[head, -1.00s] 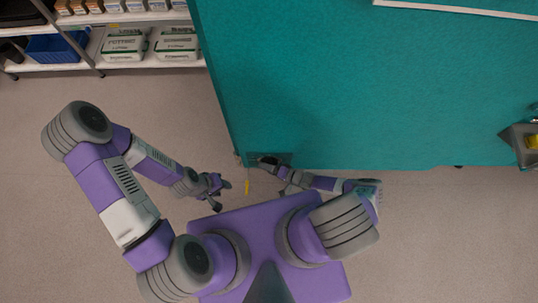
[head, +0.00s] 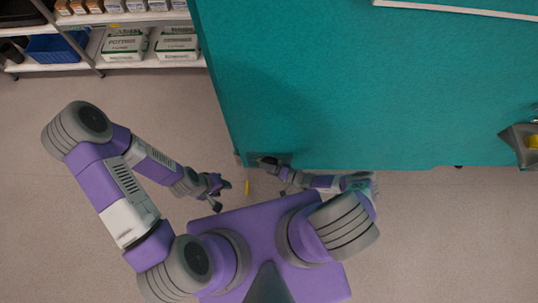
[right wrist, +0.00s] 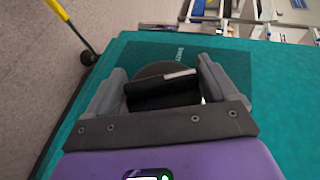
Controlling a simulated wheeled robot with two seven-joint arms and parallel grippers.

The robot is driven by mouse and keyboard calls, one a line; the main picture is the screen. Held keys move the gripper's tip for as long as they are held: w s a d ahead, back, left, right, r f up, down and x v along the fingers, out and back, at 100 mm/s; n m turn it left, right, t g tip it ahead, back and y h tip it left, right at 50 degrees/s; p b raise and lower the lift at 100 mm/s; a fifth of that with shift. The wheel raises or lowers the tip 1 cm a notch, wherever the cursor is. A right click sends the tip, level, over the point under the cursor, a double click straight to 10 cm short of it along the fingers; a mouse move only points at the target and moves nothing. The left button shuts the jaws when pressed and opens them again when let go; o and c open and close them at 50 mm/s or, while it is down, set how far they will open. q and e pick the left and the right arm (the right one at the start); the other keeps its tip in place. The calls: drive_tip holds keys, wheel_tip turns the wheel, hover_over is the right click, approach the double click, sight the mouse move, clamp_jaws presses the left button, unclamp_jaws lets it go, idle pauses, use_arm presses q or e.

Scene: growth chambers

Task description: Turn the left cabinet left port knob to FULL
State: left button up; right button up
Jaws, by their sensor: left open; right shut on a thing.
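The teal cabinet (head: 360,90) fills the upper right of the head view. In the right wrist view, a black knob (right wrist: 162,94) with a white mark stands on a round dark base, on a dark panel (right wrist: 225,62) with a small label too blurred to read. My right gripper (right wrist: 160,88) is shut on the knob, one finger on each side. In the head view my right gripper (head: 266,164) is at the cabinet's near left edge, and the knob is hidden there. My left gripper (head: 222,194) is open and empty, left of the cabinet above the floor.
A shelf (head: 110,65) with bags and a blue bin (head: 52,47) stands at back left. The floor between is clear.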

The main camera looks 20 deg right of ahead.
drive_tip(key=shift+s+a+f, duration=0.15)
drive_tip(key=shift+s+a, duration=0.1)
idle(0.4)
drive_tip(key=o, duration=0.8)
drive_tip(key=shift+w+d, duration=0.1)
drive_tip(key=shift+d, duration=0.1)
